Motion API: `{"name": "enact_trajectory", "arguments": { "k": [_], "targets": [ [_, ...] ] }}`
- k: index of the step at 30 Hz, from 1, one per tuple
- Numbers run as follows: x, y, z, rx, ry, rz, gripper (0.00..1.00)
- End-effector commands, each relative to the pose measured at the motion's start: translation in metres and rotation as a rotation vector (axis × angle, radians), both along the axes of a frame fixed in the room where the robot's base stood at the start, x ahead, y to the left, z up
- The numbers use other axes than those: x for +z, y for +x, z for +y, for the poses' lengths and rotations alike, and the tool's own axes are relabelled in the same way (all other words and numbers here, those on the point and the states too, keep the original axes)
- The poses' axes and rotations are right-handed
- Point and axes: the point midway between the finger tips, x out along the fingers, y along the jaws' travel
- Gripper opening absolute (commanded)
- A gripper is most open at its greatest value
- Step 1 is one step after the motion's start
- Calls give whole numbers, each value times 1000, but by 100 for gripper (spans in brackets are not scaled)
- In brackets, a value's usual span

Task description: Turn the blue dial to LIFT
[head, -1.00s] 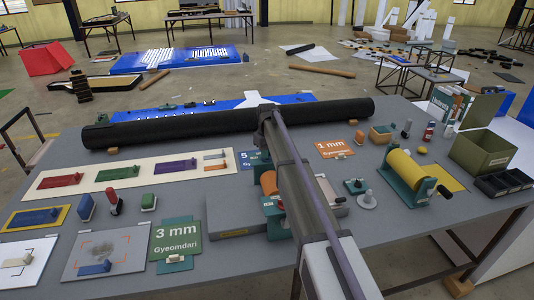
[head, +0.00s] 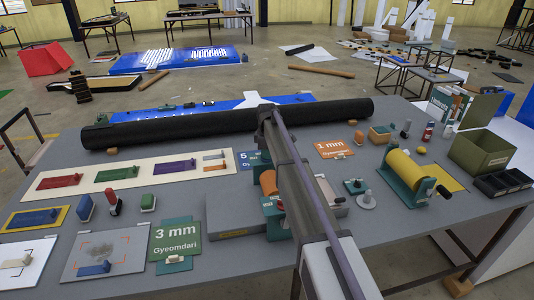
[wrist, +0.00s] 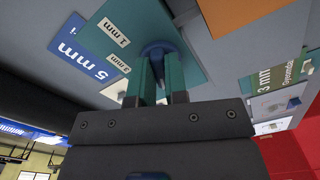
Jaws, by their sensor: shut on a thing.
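The blue dial (wrist: 158,49) sits on a teal plate (wrist: 180,18) in the wrist view. My gripper (wrist: 161,82) is shut on the dial, with one finger on each side. White labels on the plate include a 1 mm label (wrist: 113,32) and a smaller one below it. I see no LIFT label. The dial's pointing direction is hard to tell. In the head view my arm hides the dial and my gripper.
A blue 5 mm card (wrist: 88,57) lies beside the plate. A long black roll (head: 200,124) lies across the back of the grey table. An orange 1 mm card (head: 334,148) and a yellow roller (head: 405,170) stand right of my arm.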

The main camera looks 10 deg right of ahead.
Motion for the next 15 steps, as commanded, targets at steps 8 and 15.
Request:
{"name": "enact_trajectory", "arguments": {
  "k": [8, 15],
  "targets": [
    [0, 0, 0, 46, -1, 1, 0],
    [0, 0, 0, 48, -1, 1, 0]
  ]
}}
